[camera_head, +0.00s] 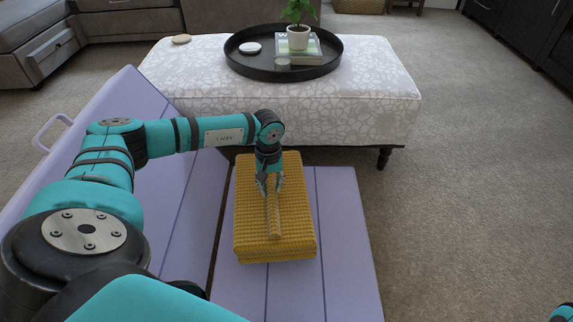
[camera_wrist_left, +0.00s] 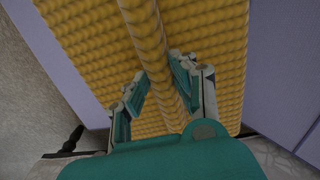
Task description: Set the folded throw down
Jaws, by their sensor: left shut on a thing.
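The folded throw (camera_head: 298,215) is a thick mustard-yellow knitted block with a raised ridge along the middle of its top. It is over a flat lilac panelled surface (camera_head: 345,240); I cannot tell whether its underside touches that surface. My left gripper (camera_head: 269,188) comes down from above and is shut on the throw's ridge. In the left wrist view the fingers (camera_wrist_left: 158,78) stand on both sides of the ridge, and the throw (camera_wrist_left: 85,40) fills much of the picture. My right gripper is out of view.
A patterned ottoman (camera_head: 180,75) stands just behind, with a round black tray (camera_head: 240,67) holding a potted plant (camera_head: 298,36). A sloping lilac panel (camera_head: 190,200) with a handle rises at the left. A grey sofa (camera_head: 30,30) is at the back left. Carpet is clear at the right.

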